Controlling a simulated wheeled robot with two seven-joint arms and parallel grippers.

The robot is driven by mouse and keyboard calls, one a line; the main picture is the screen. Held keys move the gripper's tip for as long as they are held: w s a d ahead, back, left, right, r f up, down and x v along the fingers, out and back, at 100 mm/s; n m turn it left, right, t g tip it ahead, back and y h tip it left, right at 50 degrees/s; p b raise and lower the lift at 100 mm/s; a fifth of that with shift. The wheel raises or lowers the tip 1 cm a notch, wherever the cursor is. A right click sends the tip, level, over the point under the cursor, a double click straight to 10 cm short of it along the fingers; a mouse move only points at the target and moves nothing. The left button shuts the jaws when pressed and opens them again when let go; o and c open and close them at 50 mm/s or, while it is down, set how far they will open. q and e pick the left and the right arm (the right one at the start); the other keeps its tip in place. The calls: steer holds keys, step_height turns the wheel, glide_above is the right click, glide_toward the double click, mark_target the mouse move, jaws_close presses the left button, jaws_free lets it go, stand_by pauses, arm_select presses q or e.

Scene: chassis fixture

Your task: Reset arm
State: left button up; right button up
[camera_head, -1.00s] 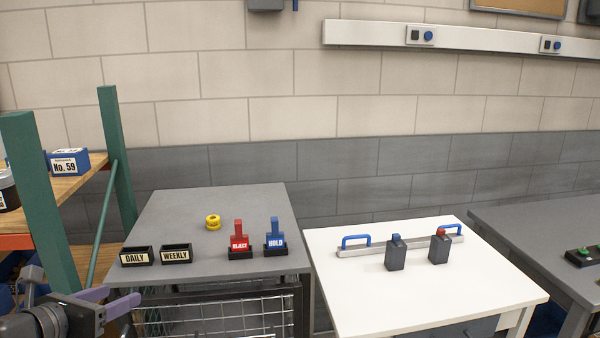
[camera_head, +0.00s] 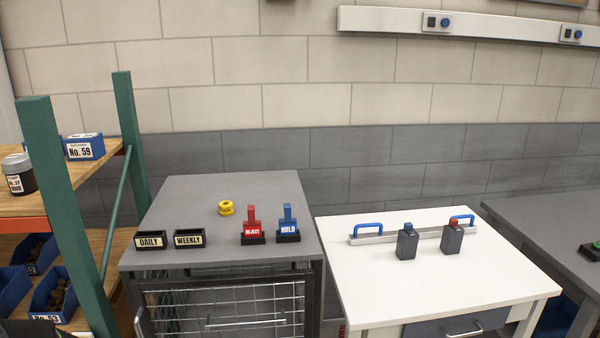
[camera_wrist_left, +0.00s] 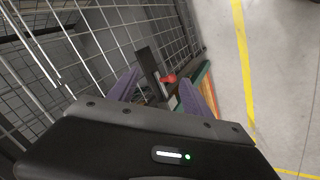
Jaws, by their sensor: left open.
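My left gripper (camera_wrist_left: 168,80) shows in the left wrist view with its two purple fingers spread apart and nothing held between them. Beyond the fingers are a wire mesh (camera_wrist_left: 105,40), a dark bar and a small red part (camera_wrist_left: 168,78). The gripper is out of the head view; only a dark edge shows at its bottom left corner. My right gripper is in neither current view.
A grey bench (camera_head: 240,190) holds DAILY (camera_head: 150,241) and WEEKLY (camera_head: 189,240) holders, a yellow round piece (camera_head: 226,208), and red REJECT (camera_head: 252,228) and blue HOLD (camera_head: 288,226) pieces. A white table (camera_head: 400,290) stands right, a green-post shelf (camera_head: 60,200) left.

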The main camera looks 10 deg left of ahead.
arm_select(q)
steer(key=s+d+f+m+g+h, duration=0.1)
steer(key=s+d+f+m+h, duration=0.15)
steer(key=d+f+m, duration=0.5)
steer(key=s+d+f+m+g+h, duration=0.1)
steer(key=s+d+f+m, duration=0.3)
steer(key=d, duration=0.7)
steer(key=s+d+f+g, duration=0.2)
steer(key=s+d+f, duration=0.1)
steer(key=s+d, duration=0.2)
steer(key=s+d+f+m+g+h, duration=0.1)
steer(key=s+d+f+g, duration=0.1)
steer(key=s+d+f, duration=0.2)
steer(key=s+d, duration=0.2)
steer(key=shift+d+f, duration=0.15)
steer(key=shift+d, duration=0.2)
steer(key=shift+s+h, duration=0.1)
steer(key=shift+h, duration=0.15)
